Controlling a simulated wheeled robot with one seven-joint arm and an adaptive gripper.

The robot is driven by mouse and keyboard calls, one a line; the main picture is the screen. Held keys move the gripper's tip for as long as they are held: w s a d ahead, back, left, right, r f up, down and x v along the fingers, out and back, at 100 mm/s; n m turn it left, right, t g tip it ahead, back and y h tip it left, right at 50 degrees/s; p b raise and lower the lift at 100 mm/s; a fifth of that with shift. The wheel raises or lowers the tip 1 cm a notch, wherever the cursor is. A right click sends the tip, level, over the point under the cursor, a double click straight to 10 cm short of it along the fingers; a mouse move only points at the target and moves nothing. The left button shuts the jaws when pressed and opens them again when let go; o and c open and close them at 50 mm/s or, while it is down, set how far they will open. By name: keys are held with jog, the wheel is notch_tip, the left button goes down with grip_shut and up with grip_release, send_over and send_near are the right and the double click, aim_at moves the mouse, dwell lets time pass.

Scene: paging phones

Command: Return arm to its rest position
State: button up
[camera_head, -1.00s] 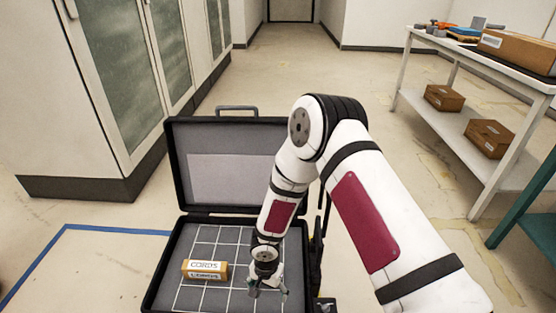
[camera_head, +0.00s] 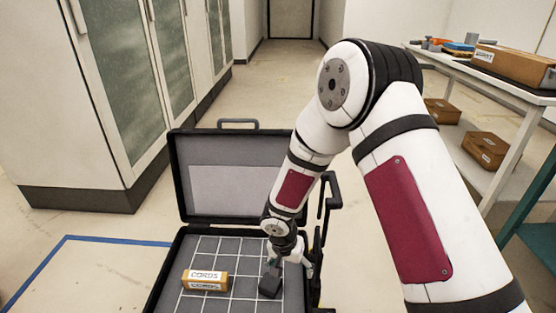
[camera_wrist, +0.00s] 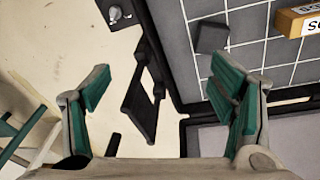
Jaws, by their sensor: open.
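My arm reaches down from the right in the head view. My gripper (camera_head: 290,258) is above the right side of the open case (camera_head: 237,243). In the wrist view my gripper (camera_wrist: 160,95) is open, with green finger pads wide apart and nothing between them. A small dark grey block (camera_head: 270,281) sits on the case's gridded floor, just below the gripper. It also shows in the wrist view (camera_wrist: 212,37), beyond the fingers and apart from them.
A box marked CORDS (camera_head: 205,280) lies in the case at left. The raised lid (camera_head: 235,150) stands behind. Cabinets (camera_head: 60,110) line the left; a white table (camera_head: 500,85) with boxes stands right. Open floor (camera_head: 270,85) lies behind the case.

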jog(key=d+r+h, duration=0.1)
jog(key=d+r, duration=0.3)
jog(key=r, duration=0.4)
jog(key=d+r+h, duration=0.1)
jog(key=d+r, duration=0.4)
jog(key=r, duration=0.3)
jog(key=s+d+r, duration=0.6)
jog(key=s+r, duration=0.3)
jog(key=r, duration=0.3)
jog(key=s+r+n+g+y, duration=0.15)
jog(key=s+r, duration=0.25)
jog(key=s, duration=0.9)
jog(key=s+r+n+y, duration=0.2)
jog(key=s+r, duration=0.2)
jog(key=s, duration=0.8)
notch_tip(320, 180, up, 34)
jog(key=t+p, duration=0.4)
jog(key=p, duration=2.8)
jog(key=shift+s+d+n, duration=0.3)
jog(key=shift+n, duration=0.05)
